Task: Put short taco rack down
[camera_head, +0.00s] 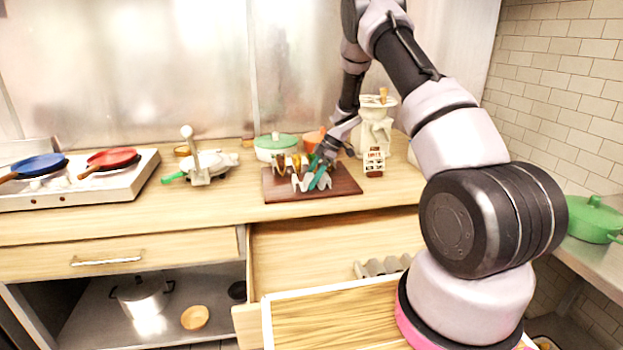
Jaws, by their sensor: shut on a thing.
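A white, wavy short taco rack (300,185) is on the dark brown board (345,187) on the counter, or just over it; I cannot tell whether it touches. My gripper (317,179), with teal fingers, reaches down from the upper right and is shut on the rack's right part. The fingers hide some of the rack. Brown and yellowish pieces (280,163) stand right behind the rack, partly hidden, and their shape is too small to make out.
A green-lidded pot (276,146) and an orange pot stand behind the board. A cream appliance (374,130) and a small lettered block (374,162) are to its right. An open drawer (330,246) below holds a grey wavy rack (382,266).

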